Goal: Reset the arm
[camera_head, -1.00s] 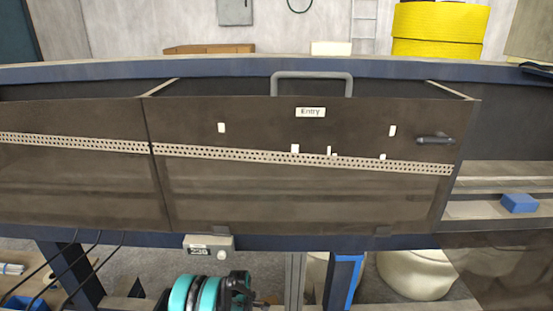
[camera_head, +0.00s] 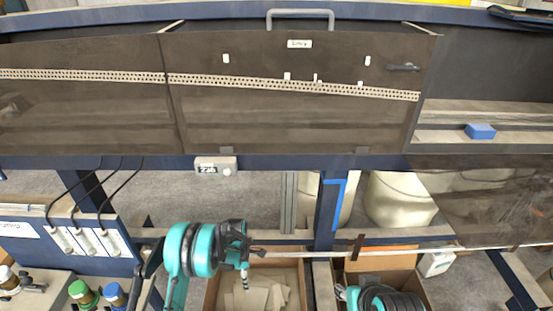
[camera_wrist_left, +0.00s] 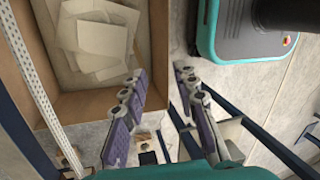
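My left arm, teal and black, comes down at the lower left of centre in the head view. My left gripper (camera_head: 245,277) points down over a cardboard box (camera_head: 210,297) holding flat sheets (camera_head: 257,292). In the left wrist view my left gripper (camera_wrist_left: 160,88) has its two grey fingers with purple pads apart and nothing between them. The box (camera_wrist_left: 75,108) and its pale sheets (camera_wrist_left: 95,40) lie upper left of the fingers there. My right arm, teal and black, shows at the bottom edge right of centre. Its gripper does not show.
A long dark machine cover (camera_head: 290,115) with an "Entry" label (camera_head: 299,44) and a handle (camera_head: 300,13) spans the back. A blue block (camera_head: 480,131) lies on its right ledge. A blue leg (camera_head: 330,213) and a second box (camera_head: 410,262) stand below. Coloured-cap bottles (camera_head: 82,292) are lower left.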

